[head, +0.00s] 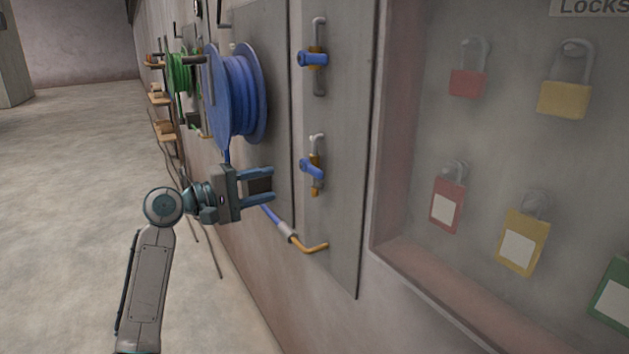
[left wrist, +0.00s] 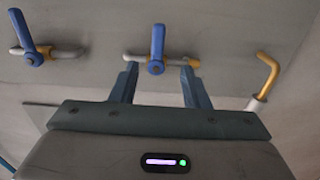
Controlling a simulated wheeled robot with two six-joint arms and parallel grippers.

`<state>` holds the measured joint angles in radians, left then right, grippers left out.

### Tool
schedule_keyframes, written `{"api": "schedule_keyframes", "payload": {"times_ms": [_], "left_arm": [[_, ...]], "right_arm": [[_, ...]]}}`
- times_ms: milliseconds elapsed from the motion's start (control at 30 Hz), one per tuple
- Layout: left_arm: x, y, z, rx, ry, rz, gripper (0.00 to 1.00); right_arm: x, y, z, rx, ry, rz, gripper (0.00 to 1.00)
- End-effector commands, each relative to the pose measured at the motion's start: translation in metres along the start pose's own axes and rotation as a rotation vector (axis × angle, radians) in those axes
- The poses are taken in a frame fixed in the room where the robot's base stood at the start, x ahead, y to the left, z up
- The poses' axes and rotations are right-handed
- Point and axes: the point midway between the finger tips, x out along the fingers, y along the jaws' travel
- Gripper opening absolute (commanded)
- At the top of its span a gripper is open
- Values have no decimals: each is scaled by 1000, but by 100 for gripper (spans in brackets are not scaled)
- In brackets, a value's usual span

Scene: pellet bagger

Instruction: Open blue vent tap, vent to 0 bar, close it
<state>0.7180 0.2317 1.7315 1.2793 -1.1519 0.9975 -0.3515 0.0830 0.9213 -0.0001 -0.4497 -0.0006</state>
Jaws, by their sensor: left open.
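Two blue-handled taps sit one above the other on a grey wall panel. The upper tap (head: 313,58) and the lower tap (head: 311,168) each have a handle lying across their short pipe. I cannot tell by label which is the vent tap, and no readable pressure gauge shows. My left gripper (head: 272,185) is open and empty, left of the lower tap and apart from it. In the left wrist view the lower tap's handle (left wrist: 157,48) stands beyond and between the open fingers (left wrist: 160,84); the upper tap (left wrist: 30,40) is at the left. My right gripper is not in view.
A blue hose reel (head: 238,95) hangs left of the panel, its hose ending at a bent brass pipe (head: 312,247) below the taps. A recessed lock board with several padlocks (head: 447,205) is at the right. The floor (head: 70,200) at left is clear.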

Motion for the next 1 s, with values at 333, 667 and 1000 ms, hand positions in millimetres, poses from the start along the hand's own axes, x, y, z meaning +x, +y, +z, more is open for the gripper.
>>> {"api": "schedule_keyframes", "payload": {"times_ms": [333,667,1000], "left_arm": [[55,6,3,-4,-8,5,42],[100,4,2,-2,-4,3,42],[106,2,2,1,-3,2,42]], "right_arm": [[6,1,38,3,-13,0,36],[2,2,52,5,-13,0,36],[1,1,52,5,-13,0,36]]}}
